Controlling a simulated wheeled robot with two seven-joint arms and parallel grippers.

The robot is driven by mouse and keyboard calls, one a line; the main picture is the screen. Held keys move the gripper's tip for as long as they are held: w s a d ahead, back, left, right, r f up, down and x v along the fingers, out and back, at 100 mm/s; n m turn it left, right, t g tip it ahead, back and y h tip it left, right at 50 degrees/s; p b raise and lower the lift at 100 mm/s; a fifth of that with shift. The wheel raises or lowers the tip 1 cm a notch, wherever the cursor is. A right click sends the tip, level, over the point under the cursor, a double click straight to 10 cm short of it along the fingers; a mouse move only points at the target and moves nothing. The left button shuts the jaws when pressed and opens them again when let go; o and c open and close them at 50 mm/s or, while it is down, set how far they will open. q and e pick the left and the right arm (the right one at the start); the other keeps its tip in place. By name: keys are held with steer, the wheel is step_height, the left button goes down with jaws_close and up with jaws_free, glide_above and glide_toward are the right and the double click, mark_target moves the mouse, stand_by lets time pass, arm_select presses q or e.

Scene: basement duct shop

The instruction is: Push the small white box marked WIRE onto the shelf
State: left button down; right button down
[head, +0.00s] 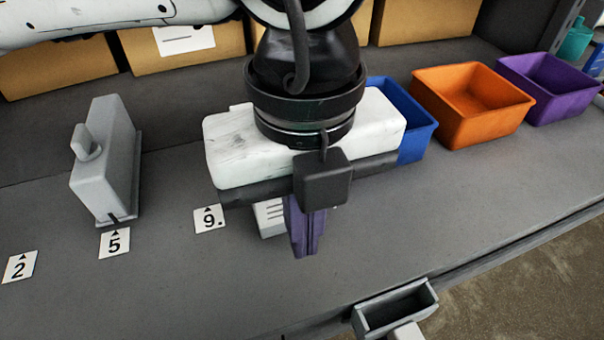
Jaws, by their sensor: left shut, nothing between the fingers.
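A small white box (268,216) with dark printed lines stands on the grey bench, mostly hidden behind my left gripper. Its marking cannot be read from here. My left gripper (305,250) points down at the middle of the bench with its purple fingers shut and empty. The fingers are in front of the box's right part in the picture; whether they touch it I cannot tell. A grey open-topped tray (372,321) is at the bench's front edge, lower right; whether it is the shelf is unclear.
Blue (415,130), orange (470,105) and purple (550,85) bins stand at the back right. A grey switch-like block (112,165) stands at the left, near labels 5 (115,243), 2 (20,266) and 9 (209,218). Cardboard boxes (60,68) line the back. The front bench is clear.

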arm_select(q)
step_height(320, 180, down, 4)
steer(key=shift+r, duration=0.1)
steer(key=w, duration=0.2)
steer(key=w+p, duration=0.1)
steer(key=shift+a+f, duration=0.4)
steer(key=shift+w+a, duration=0.15)
steer(key=shift+w, duration=0.35)
